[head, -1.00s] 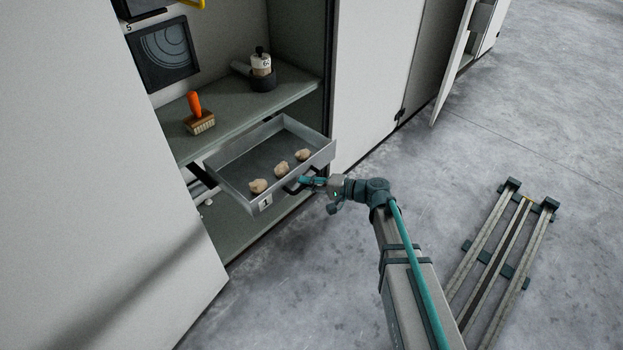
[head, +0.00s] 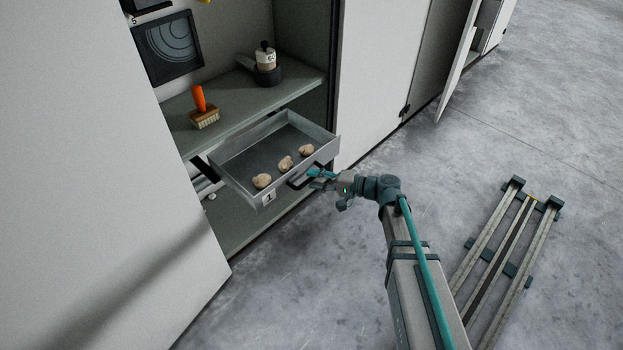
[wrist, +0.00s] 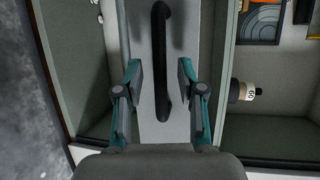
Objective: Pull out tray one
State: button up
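Tray one (head: 238,182) is a grey metal drawer marked "1", sticking out of the cabinet below a shelf. Several beige lumps (head: 285,163) lie in it. Its dark bar handle (head: 297,181) is on the front face. My gripper (head: 314,174) is at the handle, just in front of the tray front. In the wrist view my gripper (wrist: 160,76) is open, a finger on each side of the handle (wrist: 161,45), with gaps between. The label does not show in the wrist view.
A cabinet door (head: 90,190) stands at left. A floor rail (head: 500,250) lies at right. The floor before the tray is clear.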

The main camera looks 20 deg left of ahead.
jog(key=d+r, duration=0.2)
jog(key=d, duration=0.8)
jog(key=shift+s, duration=0.4)
jog(key=s+d+f+n+g+h, duration=0.1)
jog(key=s+d+f+g+h, duration=0.4)
jog(key=s+f, duration=0.45)
jog(key=s+d+f+n+g+h, duration=0.1)
jog(key=s+d+f+g+h, duration=0.25)
jog(key=s+d+f, duration=0.6)
jog(key=s+d+f+g+h, duration=0.25)
jog(key=s+d+h, duration=0.2)
jog(key=s, duration=0.75)
jog(key=s+d+f+g+h, duration=0.1)
jog(key=s+d+g+h, duration=0.4)
jog(key=s, duration=0.7)
notch_tip(320, 180, up, 17)
jog(key=w+d+t+y+p, duration=0.1)
jog(key=t+p, duration=0.6)
jog(key=p, duration=2.4)
jog(key=shift+w+t+y, duration=0.4)
jog(key=shift+w+y, duration=0.1)
jog(key=shift+w, duration=0.15)
jog(key=shift+d+f, duration=0.1)
jog(key=shift+f, duration=0.05)
